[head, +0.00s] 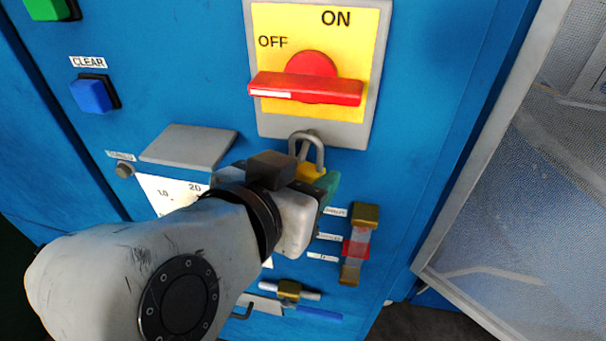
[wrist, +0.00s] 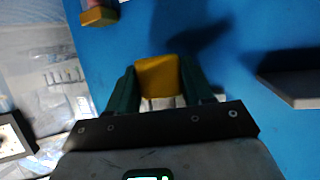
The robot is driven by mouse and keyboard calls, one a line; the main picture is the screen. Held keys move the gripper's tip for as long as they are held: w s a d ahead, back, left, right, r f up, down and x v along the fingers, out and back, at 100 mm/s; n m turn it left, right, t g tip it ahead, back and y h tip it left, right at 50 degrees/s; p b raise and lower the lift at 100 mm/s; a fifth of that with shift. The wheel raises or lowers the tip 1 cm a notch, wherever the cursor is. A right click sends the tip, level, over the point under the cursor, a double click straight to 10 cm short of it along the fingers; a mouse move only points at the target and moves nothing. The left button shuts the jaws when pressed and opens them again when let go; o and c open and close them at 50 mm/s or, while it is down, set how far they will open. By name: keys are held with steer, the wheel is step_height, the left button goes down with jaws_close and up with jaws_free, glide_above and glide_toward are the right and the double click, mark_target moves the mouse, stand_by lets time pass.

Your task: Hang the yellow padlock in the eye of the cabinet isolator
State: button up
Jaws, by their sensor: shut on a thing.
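The cabinet isolator (head: 385,30) is a yellow plate in a grey frame with a red handle (head: 310,88) lying level, its white-marked end under OFF. My gripper (head: 319,181) is just below the plate, its green fingers shut on the yellow padlock (head: 310,172). The padlock's grey shackle points up and overlaps the plate's lower edge, where the eye (head: 303,135) seems to be. I cannot tell whether the shackle passes through it. In the wrist view the padlock's yellow body (wrist: 158,77) sits between both green fingers; its shackle is not clear there.
A grey ledge (head: 188,145) juts out left of my gripper, also in the wrist view (wrist: 298,88). A brass-ended sight glass (head: 357,245) is at lower right. A blue button (head: 93,93) is at upper left. A mesh panel (head: 530,180) stands at right.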

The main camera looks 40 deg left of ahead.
steer(key=o, duration=1.2)
steer(key=shift+s, duration=0.1)
steer(key=b+v, duration=0.1)
steer(key=v, duration=0.9)
steer(key=shift+s+r+b, duration=0.2)
steer(key=shift+s+b, duration=0.05)
steer(key=shift+b, duration=0.15)
